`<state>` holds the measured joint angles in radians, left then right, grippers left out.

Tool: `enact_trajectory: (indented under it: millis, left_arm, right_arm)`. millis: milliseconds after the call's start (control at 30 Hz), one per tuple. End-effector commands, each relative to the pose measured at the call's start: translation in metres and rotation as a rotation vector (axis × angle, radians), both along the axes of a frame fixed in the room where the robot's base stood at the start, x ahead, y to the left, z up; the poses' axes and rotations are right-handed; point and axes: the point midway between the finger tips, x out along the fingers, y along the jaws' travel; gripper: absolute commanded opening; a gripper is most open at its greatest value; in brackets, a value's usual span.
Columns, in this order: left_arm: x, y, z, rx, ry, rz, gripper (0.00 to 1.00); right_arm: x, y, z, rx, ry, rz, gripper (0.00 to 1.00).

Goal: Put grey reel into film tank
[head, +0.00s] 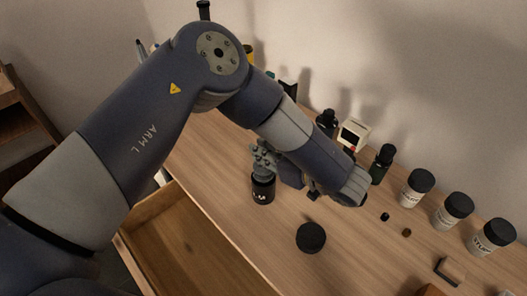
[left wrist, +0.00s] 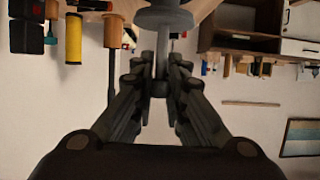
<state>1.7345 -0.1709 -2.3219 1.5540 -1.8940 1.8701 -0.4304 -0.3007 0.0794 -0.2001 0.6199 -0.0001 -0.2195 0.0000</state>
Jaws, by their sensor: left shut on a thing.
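My left gripper (head: 264,157) is shut on the grey reel (head: 262,172). In the left wrist view, its fingers (left wrist: 161,80) close around the reel's narrow stem, and the reel's grey disc (left wrist: 163,19) shows beyond the fingertips. In the head view the reel is right at the mouth of the black film tank (head: 263,192), which stands upright on the table. I cannot tell how far the reel is inside the tank. A round black lid (head: 311,238) lies flat to the right and in front of the tank. My right gripper is not in view.
White jars with black lids (head: 417,188) stand in a row at the right. A dark bottle (head: 381,164) and a white timer-like box (head: 353,135) stand behind my left forearm. An open, empty drawer (head: 190,245) juts out at the front of the wooden table (head: 225,190).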

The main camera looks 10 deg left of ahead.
Motion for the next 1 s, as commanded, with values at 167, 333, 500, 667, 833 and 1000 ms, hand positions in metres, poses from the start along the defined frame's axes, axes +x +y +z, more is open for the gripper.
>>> enact_trajectory:
  millis: [167, 333, 500, 667, 833, 1000]
  left_arm:
    - [0.0, 0.0001, 0.0004, 0.0, 0.0, 0.0, 0.0]
    - [0.0, 0.0002, 0.0003, 0.0, 0.0, 0.0, 0.0]
    - [0.0, 0.0001, -0.0006, 0.0, 0.0, 0.0, 0.0]
    - [0.0, 0.0001, -0.0006, 0.0, 0.0, 0.0, 0.0]
    - [-0.0001, 0.0, 0.0002, 0.0, 0.0, 0.0, 0.0]
    - [-0.0001, 0.0001, 0.0003, 0.0, 0.0, 0.0, 0.0]
  right_arm:
    - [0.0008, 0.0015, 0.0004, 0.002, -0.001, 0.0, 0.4]
    - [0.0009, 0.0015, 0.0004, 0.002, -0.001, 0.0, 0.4]
    - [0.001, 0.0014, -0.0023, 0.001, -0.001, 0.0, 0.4]
    - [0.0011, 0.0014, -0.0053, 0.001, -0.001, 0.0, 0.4]
    - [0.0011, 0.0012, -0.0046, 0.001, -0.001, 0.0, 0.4]
    - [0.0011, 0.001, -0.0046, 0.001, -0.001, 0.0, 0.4]
